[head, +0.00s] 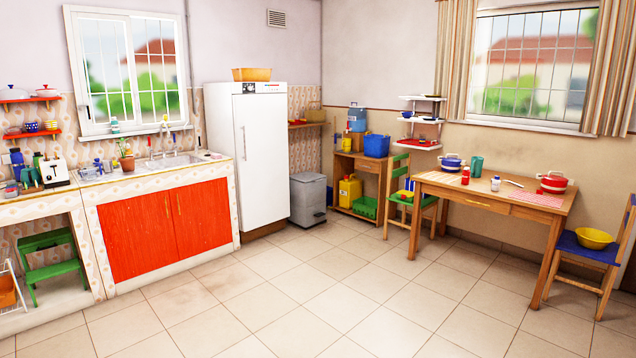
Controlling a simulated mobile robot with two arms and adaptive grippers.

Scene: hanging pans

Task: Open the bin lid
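A grey bin (308,202) stands upright on the tiled floor against the back wall, just right of the white fridge. Its lid (307,178) looks shut. A dark part shows low at its front right, too small to make out clearly. The bin is far from the camera, across the room. Neither of my grippers shows in the head view.
The white fridge (260,160) is left of the bin; a wooden cabinet (358,185) with containers is right of it. A green chair (412,205) and wooden table (500,200) stand further right. The tiled floor (300,285) in the middle is clear.

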